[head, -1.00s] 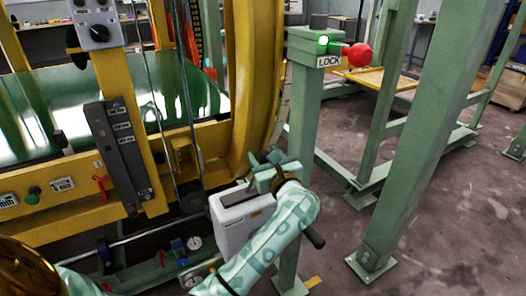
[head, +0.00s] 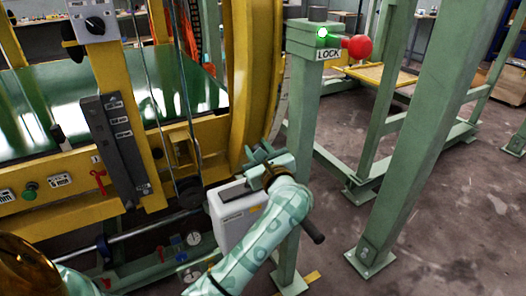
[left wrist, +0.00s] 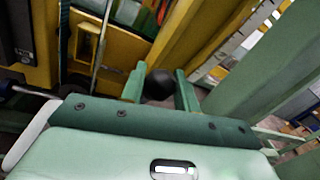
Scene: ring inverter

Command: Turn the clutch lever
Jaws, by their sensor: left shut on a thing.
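My left gripper (head: 264,152) is at the top right of a pale grey box (head: 237,220) beside the green post in the head view. In the left wrist view, a dark round knob (left wrist: 159,85) sits between the two green fingers of my left gripper (left wrist: 160,92), which are shut on it. I take this knob to be the clutch lever's end. The lever's shaft is hidden, and in the head view the gripper covers the knob. The box top has a dark slot (head: 233,189). My right gripper is not in view.
A green post (head: 296,170) stands close right of my gripper, with a LOCK sign (head: 328,54), a lit green lamp (head: 323,33) and a red ball knob (head: 358,48). A yellow machine frame (head: 243,75) rises behind the box. Open floor (head: 455,225) lies to the right.

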